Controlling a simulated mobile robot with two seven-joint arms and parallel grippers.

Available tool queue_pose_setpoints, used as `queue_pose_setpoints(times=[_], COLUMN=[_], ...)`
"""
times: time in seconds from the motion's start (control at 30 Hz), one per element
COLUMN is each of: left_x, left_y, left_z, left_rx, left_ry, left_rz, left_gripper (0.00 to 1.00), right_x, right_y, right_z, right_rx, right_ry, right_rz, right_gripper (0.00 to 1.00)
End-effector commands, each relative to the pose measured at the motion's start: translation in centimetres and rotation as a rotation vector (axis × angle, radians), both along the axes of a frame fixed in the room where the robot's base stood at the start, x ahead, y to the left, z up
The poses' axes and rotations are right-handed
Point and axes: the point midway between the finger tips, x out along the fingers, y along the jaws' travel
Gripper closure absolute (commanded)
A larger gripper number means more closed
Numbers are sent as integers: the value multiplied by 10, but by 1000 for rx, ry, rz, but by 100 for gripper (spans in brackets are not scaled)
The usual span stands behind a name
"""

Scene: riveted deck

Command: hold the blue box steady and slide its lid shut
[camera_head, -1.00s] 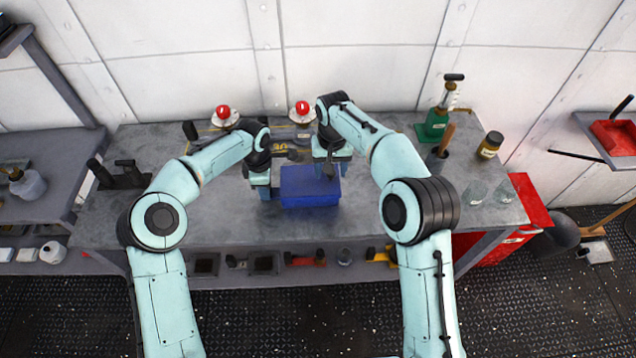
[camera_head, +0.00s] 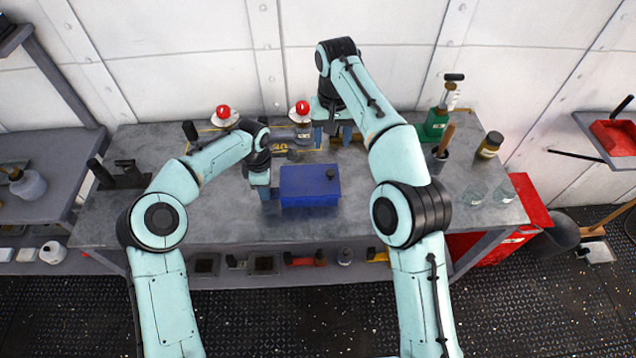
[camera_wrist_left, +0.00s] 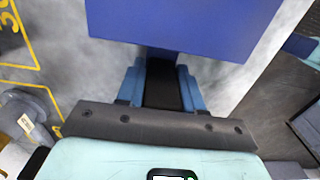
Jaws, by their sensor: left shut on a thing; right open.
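The blue box (camera_head: 308,186) stands near the front middle of the grey workbench. Its top looks blue all over, with a small dark knob (camera_head: 331,174) near the right end; I see no opening, and the lid's edges are hard to tell from the box. My left gripper (camera_head: 268,192) is shut on the left side of the box. In the left wrist view its fingers (camera_wrist_left: 160,80) meet the near edge of the box (camera_wrist_left: 190,22). My right gripper (camera_head: 333,136) is open and empty, behind the box and apart from it.
Two red-topped items (camera_head: 223,113) (camera_head: 302,109) stand at the bench's back. A green-based tool (camera_head: 433,126), a dark cup with a wooden handle (camera_head: 438,158), a jar (camera_head: 489,146) and clear glasses (camera_head: 475,192) are to the right.

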Motion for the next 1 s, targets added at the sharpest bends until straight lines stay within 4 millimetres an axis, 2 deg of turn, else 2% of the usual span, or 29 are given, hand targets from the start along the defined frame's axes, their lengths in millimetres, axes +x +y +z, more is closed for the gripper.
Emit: queue_pose_setpoints(times=[0.23,0.27,0.33,0.37,0.63,0.73,0.87,1.0], left_x=[0,0,0,0,0,1,1,1], left_y=[1,1,1,1,0,0,0,0], left_z=[0,0,0,0,1,7,27,57], left_rx=[1,1,1,1,1,1,1,1], left_ry=[-1,-1,-1,-1,-1,-2,-6,-6], left_rz=[1,1,1,1,1,1,0,1], left_gripper=[100,60,38,34,34,34,34,34], right_x=[0,0,0,0,0,0,0,0], right_y=[0,0,0,0,0,0,0,0], right_z=[0,0,0,0,0,0,0,0], right_rx=[0,0,0,0,0,0,0,0], right_ry=[0,0,0,0,0,0,0,0], right_rz=[0,0,0,0,0,0,0,0], right_gripper=[42,42,42,42,42,42,42,42])
